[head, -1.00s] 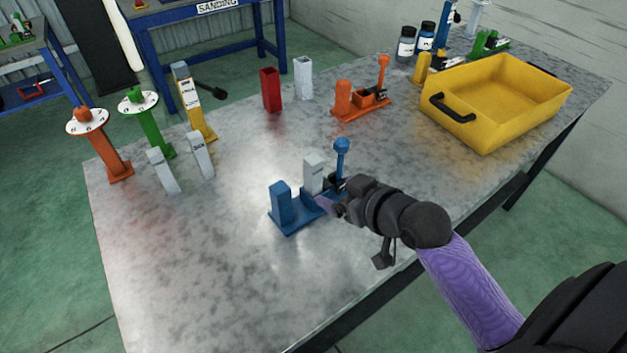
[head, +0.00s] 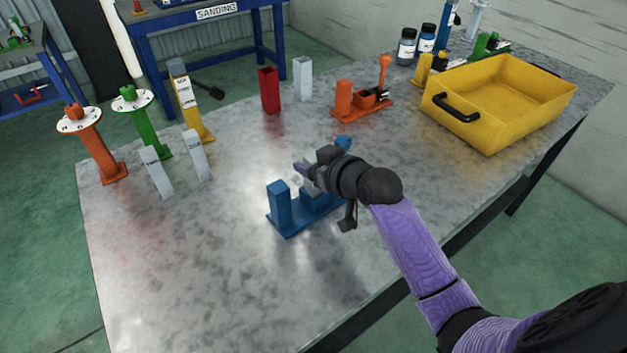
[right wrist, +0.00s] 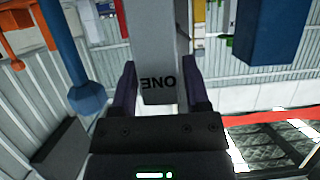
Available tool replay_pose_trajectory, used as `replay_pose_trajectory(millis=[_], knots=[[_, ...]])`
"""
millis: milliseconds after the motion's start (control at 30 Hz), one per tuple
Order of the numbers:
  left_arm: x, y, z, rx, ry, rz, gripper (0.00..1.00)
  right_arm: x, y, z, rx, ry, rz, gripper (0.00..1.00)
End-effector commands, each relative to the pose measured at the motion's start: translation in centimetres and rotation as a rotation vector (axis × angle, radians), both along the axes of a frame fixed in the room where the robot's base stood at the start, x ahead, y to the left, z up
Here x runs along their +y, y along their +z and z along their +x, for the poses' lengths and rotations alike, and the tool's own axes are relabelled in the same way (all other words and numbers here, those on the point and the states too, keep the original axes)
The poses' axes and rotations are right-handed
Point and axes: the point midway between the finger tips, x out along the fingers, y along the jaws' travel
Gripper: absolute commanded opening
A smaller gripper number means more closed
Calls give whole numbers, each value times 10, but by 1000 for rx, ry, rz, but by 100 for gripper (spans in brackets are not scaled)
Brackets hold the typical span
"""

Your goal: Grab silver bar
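The silver bar (head: 312,191) stands upright in a blue fixture (head: 290,229) at the middle of the metal table, mostly hidden by my right gripper in the head view. In the right wrist view the silver bar (right wrist: 160,50), marked "ONE", is between the two purple fingers. My right gripper (head: 304,170) is at the upper part of the bar, one finger on each side; its hand also shows in the right wrist view (right wrist: 160,88). I cannot tell whether the fingers press on the bar. My left gripper is not in view.
The fixture's blue block (head: 279,203) and blue lever (head: 343,142) stand close to the bar. Two other silver bars (head: 158,172) (head: 197,156), an orange fixture (head: 362,104), a red holder (head: 269,90) and a yellow bin (head: 490,125) stand farther off. The table's front left is clear.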

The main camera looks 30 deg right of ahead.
Motion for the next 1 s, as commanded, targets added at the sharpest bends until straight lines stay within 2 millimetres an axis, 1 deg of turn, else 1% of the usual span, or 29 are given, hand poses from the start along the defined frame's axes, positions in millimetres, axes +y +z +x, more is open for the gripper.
replay_pose_trajectory(millis=[33, 67, 100, 167, 200, 267, 533, 600, 667, 800, 900, 1000], knots=[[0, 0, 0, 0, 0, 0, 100, 0, 0, 0, 0, 0, 0, 47], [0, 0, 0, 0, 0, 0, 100, 0, 0, 0, 0, 0, 0, 41], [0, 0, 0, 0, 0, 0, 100, 0, 0, 0, 0, 0, 0, 32], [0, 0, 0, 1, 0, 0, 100, 0, 0, 0, 0, 0, 0, 20], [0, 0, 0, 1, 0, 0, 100, 0, 0, 0, 0, 0, 0, 11], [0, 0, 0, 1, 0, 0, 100, 0, 0, 0, 0, 0, 0, 0], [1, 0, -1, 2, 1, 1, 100, 0, 0, 0, 0, 0, 0, 0], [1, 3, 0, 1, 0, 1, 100, 0, 6, 0, -1, 0, -1, 0], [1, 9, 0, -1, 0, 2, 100, 0, 19, 0, -4, 1, -1, 0], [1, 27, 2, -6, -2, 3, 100, 0, 60, 0, -6, 1, -2, 0], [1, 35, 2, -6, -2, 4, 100, 0, 83, 0, -5, 0, -2, 0], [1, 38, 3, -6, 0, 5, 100, 1, 96, -1, -2, 10, 0, 0]])
